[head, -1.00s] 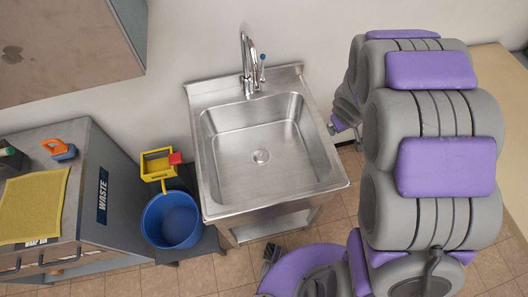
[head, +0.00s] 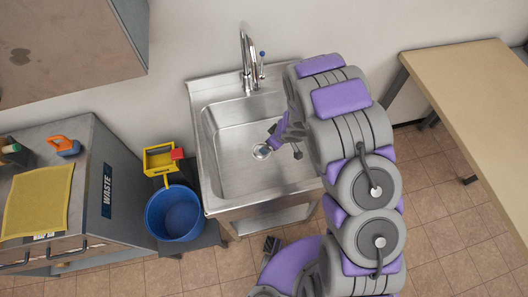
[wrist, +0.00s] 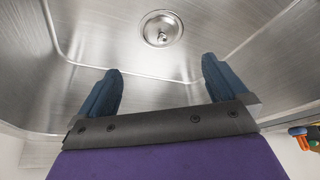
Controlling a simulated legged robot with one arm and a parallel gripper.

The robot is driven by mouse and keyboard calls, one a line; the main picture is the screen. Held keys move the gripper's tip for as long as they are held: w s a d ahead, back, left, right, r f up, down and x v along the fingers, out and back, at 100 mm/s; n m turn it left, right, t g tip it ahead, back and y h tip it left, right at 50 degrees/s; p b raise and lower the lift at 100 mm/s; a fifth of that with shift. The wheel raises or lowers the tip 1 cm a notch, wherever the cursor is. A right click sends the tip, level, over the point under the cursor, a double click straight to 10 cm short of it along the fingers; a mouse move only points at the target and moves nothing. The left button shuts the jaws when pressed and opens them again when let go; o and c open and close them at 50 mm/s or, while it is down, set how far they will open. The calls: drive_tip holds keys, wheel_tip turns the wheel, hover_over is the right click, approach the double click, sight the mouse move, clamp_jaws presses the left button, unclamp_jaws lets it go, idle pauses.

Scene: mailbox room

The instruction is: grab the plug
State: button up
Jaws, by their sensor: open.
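The plug is a small round metal piece with a knob, seated in the drain at the bottom of the steel sink. In the wrist view the plug (wrist: 162,34) lies ahead of my gripper (wrist: 160,88), between the lines of its two blue fingers. My gripper is open, with nothing between the fingers. In the head view my gripper (head: 284,147) is over the sink basin, just right of the drain, and the plug (head: 262,151) shows at its left. The sink (head: 225,168) has a tap (head: 247,60) at its back edge.
A blue bucket (head: 173,214) and a yellow wringer (head: 160,160) stand left of the sink. A grey cabinet (head: 125,215) marked WASTE holds a yellow cloth (head: 38,202) and an orange-handled tool (head: 63,146). A wooden table (head: 475,90) is at the right.

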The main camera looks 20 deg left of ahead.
drive_tip(key=x, duration=0.2)
drive_tip(key=a+b+x, duration=0.1)
drive_tip(key=x, duration=0.2)
drive_tip(key=b+x, duration=0.1)
drive_tip(key=x, duration=0.2)
drive_tip(key=shift+s+a+r, duration=0.1)
drive_tip(key=shift+a+r, duration=0.05)
drive_tip(key=shift+a, duration=0.3)
drive_tip(key=shift+d+f, duration=0.35)
drive_tip(key=shift+d, duration=0.6)
drive_tip(key=b+x, duration=0.1)
drive_tip(key=x, duration=0.1)
drive_tip(key=a+b+x, duration=0.1)
drive_tip(key=x, duration=0.2)
drive_tip(key=shift+a, duration=0.15)
drive_tip(key=shift+a+r, duration=0.1)
drive_tip(key=shift+a, duration=0.05)
drive_tip(key=shift+d, duration=0.2)
drive_tip(key=shift+c, duration=0.2)
drive_tip(key=shift+d, duration=0.3)
drive_tip(key=c, duration=0.3)
drive_tip(key=shift+a, duration=0.1)
drive_tip(key=c, duration=0.8)
